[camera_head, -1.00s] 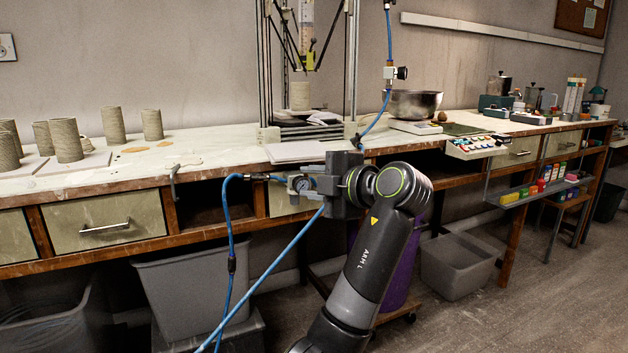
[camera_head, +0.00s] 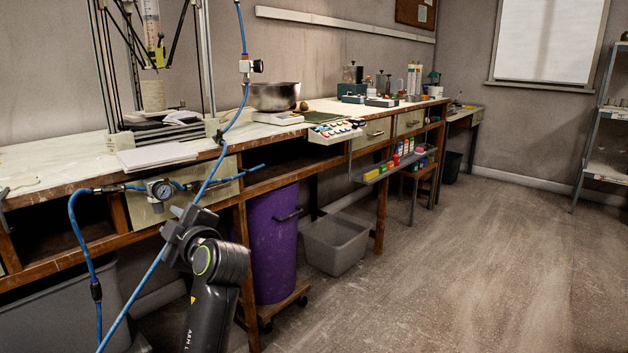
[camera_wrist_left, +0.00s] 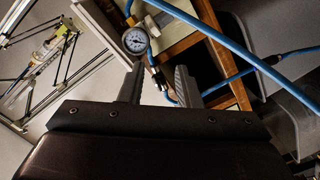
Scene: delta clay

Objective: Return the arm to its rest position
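My left arm, marked ARM L, rises from the bottom of the head view, left of centre. Its gripper (camera_head: 180,228) is in front of the workbench (camera_head: 120,243), below the bench top and beside a blue hose (camera_head: 148,275). In the left wrist view the two fingers of the gripper (camera_wrist_left: 160,70) stand apart with nothing held between them. A pressure gauge (camera_wrist_left: 135,41) and blue hose lie beyond the fingertips. Whether the hose touches the gripper I cannot tell. My right gripper is in neither view.
A purple bin (camera_head: 274,245) on a wheeled base stands under the bench, right of my arm. A grey tub (camera_head: 335,245) is beside it. The delta printer frame (camera_head: 205,60) and a metal bowl (camera_head: 275,96) are on the bench. Open floor (camera_head: 450,270) lies to the right.

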